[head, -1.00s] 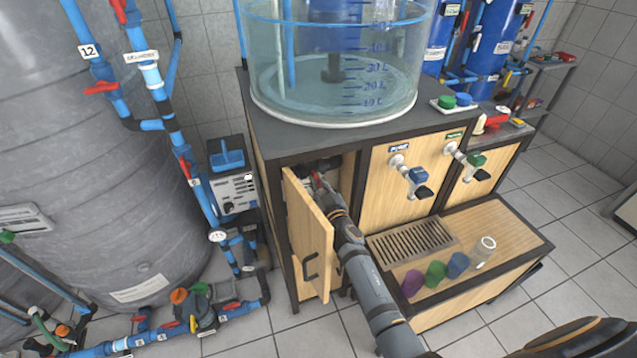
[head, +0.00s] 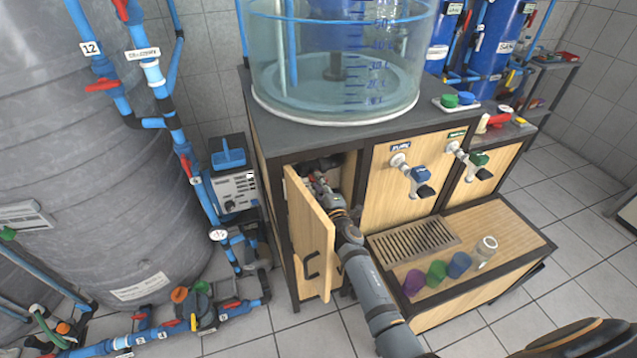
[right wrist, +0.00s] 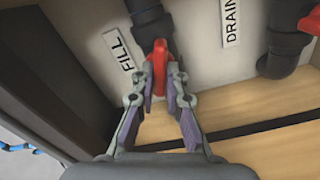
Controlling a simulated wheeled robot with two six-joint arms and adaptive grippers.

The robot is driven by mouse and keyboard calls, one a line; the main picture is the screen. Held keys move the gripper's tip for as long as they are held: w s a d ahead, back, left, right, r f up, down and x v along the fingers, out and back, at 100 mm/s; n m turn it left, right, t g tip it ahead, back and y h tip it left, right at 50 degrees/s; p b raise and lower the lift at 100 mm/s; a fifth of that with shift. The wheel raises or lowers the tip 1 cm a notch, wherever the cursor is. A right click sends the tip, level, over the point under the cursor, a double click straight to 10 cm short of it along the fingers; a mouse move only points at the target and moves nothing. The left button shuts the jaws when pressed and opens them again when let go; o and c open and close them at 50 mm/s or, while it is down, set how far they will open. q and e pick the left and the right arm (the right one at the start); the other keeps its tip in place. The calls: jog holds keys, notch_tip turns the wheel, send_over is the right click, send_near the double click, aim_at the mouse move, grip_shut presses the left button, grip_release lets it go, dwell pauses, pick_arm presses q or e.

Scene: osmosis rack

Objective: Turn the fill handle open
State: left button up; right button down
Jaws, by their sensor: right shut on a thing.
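The red fill handle (right wrist: 160,62) sits on a dark pipe valve beside the "FILL" label (right wrist: 118,50) in the right wrist view. My right gripper (right wrist: 162,80) is shut on this handle, with one finger on each side of it. In the head view my right gripper (head: 318,188) reaches into the open cabinet under the clear tank, and the handle is mostly hidden there. My left gripper does not show.
The cabinet door (head: 310,235) stands open, close to the left of my right arm. A second red handle (right wrist: 309,18) is by the "DRAIN" label (right wrist: 230,22). The clear tank (head: 335,60) stands on the cabinet top. Cups and a grate are on the low bench at right.

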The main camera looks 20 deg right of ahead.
jog(key=shift+f+n, duration=0.2)
jog(key=shift+n, duration=1.7)
jog(key=c, duration=1.4)
grip_release()
jog(key=s, duration=0.7)
jog(key=shift+s+d, duration=0.1)
jog(key=shift+s, duration=0.2)
jog(key=shift+r, duration=0.1)
